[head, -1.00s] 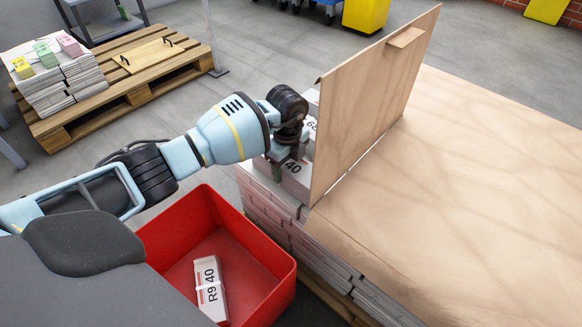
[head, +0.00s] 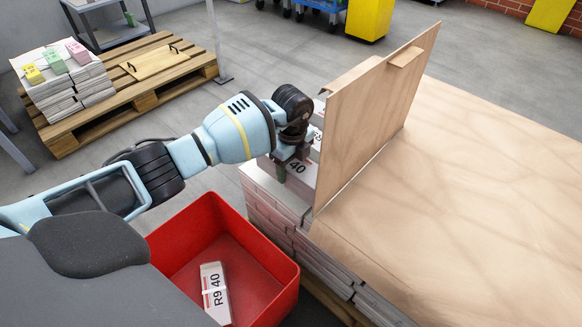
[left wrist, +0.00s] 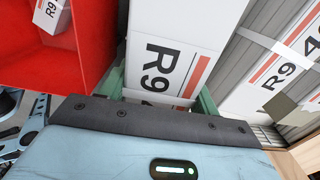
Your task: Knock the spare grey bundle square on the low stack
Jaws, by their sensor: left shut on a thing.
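My left gripper (head: 290,168) is shut on a white-and-grey bundle (head: 302,174) at the near end of the low stack (head: 262,200). In the left wrist view, the gripper's green fingers (left wrist: 162,95) sit on both sides of this bundle (left wrist: 190,35), whose label reads R9. Another R9 bundle (left wrist: 282,65) lies beside it on the right. In the head view, the arm and an upright wooden board (head: 365,115) hide much of the stack top, so I cannot tell how square the held bundle lies. My right gripper is not in view.
A red bin (head: 180,232) stands in front of the stack, with one R9 40 bundle (head: 214,292) inside. The upright board stands close on the gripper's right, along a wide wooden top (head: 450,200). A pallet (head: 130,100) with stacked papers (head: 65,85) is far left.

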